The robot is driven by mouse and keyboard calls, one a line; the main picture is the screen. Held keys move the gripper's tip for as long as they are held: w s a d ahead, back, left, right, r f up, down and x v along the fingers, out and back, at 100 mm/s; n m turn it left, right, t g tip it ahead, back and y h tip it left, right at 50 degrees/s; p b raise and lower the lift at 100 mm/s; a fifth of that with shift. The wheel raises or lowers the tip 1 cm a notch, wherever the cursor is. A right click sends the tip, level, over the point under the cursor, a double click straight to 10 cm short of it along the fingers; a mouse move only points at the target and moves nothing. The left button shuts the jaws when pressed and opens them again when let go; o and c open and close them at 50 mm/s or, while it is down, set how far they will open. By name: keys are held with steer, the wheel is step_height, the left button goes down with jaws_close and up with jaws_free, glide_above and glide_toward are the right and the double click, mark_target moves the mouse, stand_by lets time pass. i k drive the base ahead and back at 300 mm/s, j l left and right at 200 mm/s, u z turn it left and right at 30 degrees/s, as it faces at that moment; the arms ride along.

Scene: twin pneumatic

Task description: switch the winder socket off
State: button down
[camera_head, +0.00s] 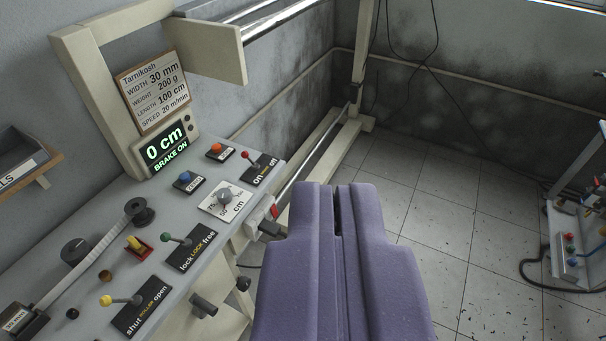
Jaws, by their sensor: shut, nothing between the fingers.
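A pale socket (257,216) sits on the right-hand edge of the grey control panel. It has a small red switch (274,211) on it, and a black plug (270,229) is at its near end. Whether the switch is on or off is too small to tell. My purple gripper (337,196) is shut and empty. In the picture it lies to the right of the socket, with its left side close to the plug; they appear apart. I cannot tell the depth between them.
The grey panel (100,243) carries a red-tipped on/off lever (253,160), a green lever (176,239), a yellow lever (122,300) and knobs. A display (166,148) reads "0 cm BRAKE ON". Another machine (580,240) stands far right. Tiled floor (450,200) between is mostly clear.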

mark_target(274, 211)
steer(key=i+z, duration=0.15)
steer(key=i, duration=0.95)
